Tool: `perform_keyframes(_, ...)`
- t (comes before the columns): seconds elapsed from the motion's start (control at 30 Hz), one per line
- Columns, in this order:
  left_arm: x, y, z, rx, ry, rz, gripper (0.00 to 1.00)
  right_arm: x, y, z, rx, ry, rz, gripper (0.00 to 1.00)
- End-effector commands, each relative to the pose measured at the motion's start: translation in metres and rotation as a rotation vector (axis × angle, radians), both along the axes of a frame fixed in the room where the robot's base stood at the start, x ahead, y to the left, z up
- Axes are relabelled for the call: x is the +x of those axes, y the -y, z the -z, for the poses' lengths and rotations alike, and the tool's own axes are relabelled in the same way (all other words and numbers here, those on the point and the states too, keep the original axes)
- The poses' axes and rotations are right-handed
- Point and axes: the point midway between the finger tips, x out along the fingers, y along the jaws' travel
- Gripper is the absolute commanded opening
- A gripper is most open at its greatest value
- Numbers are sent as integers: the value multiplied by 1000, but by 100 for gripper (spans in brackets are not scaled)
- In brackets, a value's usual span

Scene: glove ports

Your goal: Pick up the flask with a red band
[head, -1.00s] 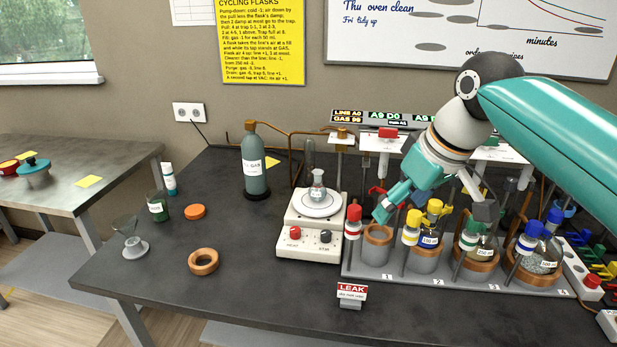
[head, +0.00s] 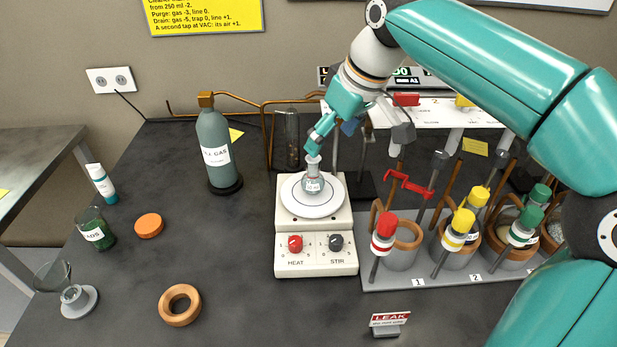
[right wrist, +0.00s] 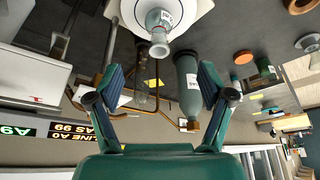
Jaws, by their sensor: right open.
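A small clear flask (head: 313,183) with a white label stands on the round plate of the hotplate (head: 316,262). I cannot make out a red band on it. In the right wrist view the flask (right wrist: 158,22) shows at the top, its mouth towards the camera, beyond the fingertips. My right gripper (head: 318,142) is open at the flask's neck in the head view; its fingers partly hide each other there. In the right wrist view the open right gripper (right wrist: 160,85) has nothing between its fingers. My left gripper is not in view.
A gas bottle (head: 216,150) stands left of the hotplate, with copper pipes behind. A rack (head: 390,280) with wooden rings, flasks and coloured caps is close on the right. A cork ring (head: 180,305) and orange disc (head: 149,226) lie left. A leak sign (head: 389,323) stands in front.

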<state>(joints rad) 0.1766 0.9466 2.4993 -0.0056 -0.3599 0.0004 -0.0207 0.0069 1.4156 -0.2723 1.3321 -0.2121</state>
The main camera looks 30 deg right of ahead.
Motion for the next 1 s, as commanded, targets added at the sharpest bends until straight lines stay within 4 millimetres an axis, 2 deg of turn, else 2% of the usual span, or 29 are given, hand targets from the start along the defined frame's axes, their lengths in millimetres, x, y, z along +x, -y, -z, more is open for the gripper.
perform_keyframes(0.03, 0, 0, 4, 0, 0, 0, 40, 5, -1, 14, 1, -5, -2, 80)
perform_keyframes(0.1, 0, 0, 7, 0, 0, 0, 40, 11, -3, 29, 1, -6, -3, 80)
perform_keyframes(0.3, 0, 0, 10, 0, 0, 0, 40, 27, -7, 63, 0, -5, -6, 80)
perform_keyframes(0.63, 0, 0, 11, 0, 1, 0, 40, 38, -9, 84, -1, -4, -8, 80)
perform_keyframes(0.9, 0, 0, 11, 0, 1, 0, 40, 55, -10, 116, 0, -3, -9, 80)
perform_keyframes(1.0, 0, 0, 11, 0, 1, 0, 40, 58, -10, 122, -1, -3, -9, 80)
